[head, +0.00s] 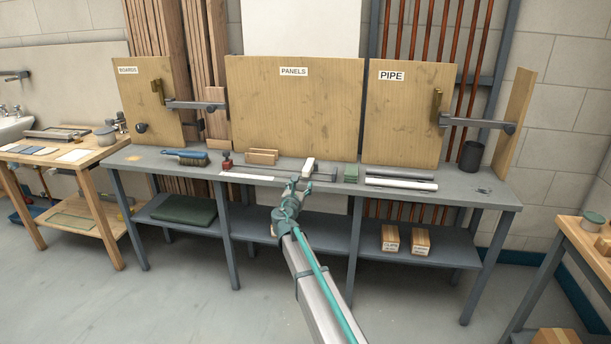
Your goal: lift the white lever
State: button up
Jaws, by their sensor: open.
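A small white piece (308,168), which looks like the white lever, slants up from the bench top near its middle. A grey part sits just to its right; how the two are joined is too small to tell. Nothing shows between the fingers.
On the grey bench (465,191), a red-and-black item (227,160) and wooden blocks (262,157) stand left; a green block (351,173), pipes (401,181) and a black cup (471,156) stand right. Upright boards (294,110) close off the back. A brush (187,157) lies far left.

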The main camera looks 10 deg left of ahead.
aim_at(305, 173)
jog(key=shift+n, duration=0.5)
jog(key=w, duration=1)
jog(key=shift+w+d+f, duration=0.1)
jog(key=shift+w, duration=0.3)
grip_shut()
